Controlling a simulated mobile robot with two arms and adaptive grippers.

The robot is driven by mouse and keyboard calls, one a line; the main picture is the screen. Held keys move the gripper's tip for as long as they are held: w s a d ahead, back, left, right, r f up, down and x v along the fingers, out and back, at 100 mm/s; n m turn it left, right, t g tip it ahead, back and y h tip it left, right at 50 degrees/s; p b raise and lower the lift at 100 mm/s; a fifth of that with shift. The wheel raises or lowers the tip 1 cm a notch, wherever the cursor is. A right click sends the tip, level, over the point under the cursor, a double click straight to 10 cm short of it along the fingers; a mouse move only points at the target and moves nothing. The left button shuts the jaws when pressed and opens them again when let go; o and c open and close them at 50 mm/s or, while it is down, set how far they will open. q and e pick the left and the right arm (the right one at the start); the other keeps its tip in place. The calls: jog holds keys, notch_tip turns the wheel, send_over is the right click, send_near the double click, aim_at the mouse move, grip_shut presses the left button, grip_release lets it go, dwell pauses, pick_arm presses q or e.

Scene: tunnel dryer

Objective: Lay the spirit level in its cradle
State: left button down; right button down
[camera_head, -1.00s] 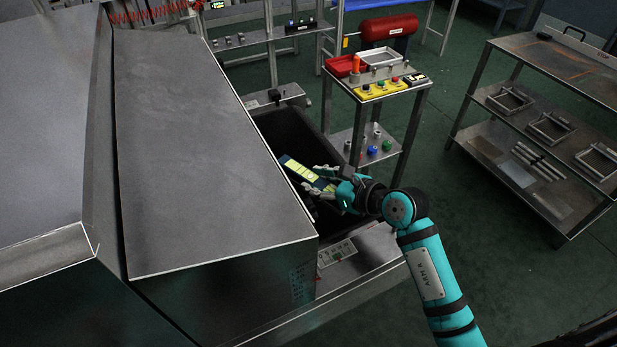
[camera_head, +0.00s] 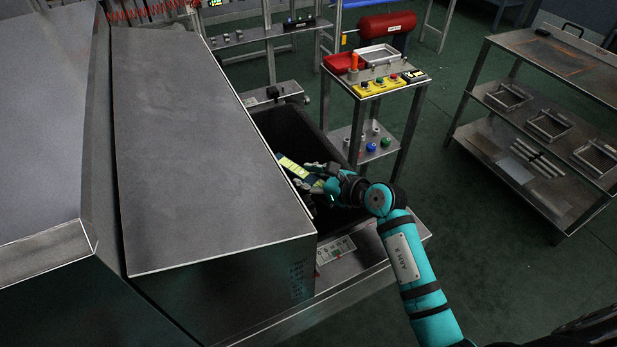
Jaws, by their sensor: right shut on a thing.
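The spirit level (camera_head: 291,166) is a short bar with yellow-green and dark blue faces. My right gripper (camera_head: 312,179) is shut on it, over the dark opening at the dryer's end. The level is tilted, its free end pointing up and left toward the metal hood. Part of it is hidden by the fingers. I cannot make out the cradle; the inside of the opening is very dark. My left gripper is not in view.
The dryer's metal hood (camera_head: 200,150) stands close left of my right gripper. The dark opening's wall (camera_head: 275,125) surrounds the gripper's area. A small trolley (camera_head: 385,85) with a yellow button box stands behind. A steel shelf rack (camera_head: 550,130) is at right, with clear floor between.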

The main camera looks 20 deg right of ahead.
jog(key=c, duration=1.3)
grip_release()
jog(key=shift+f, duration=0.1)
jog(key=o, duration=0.4)
jog(key=shift+c, duration=0.2)
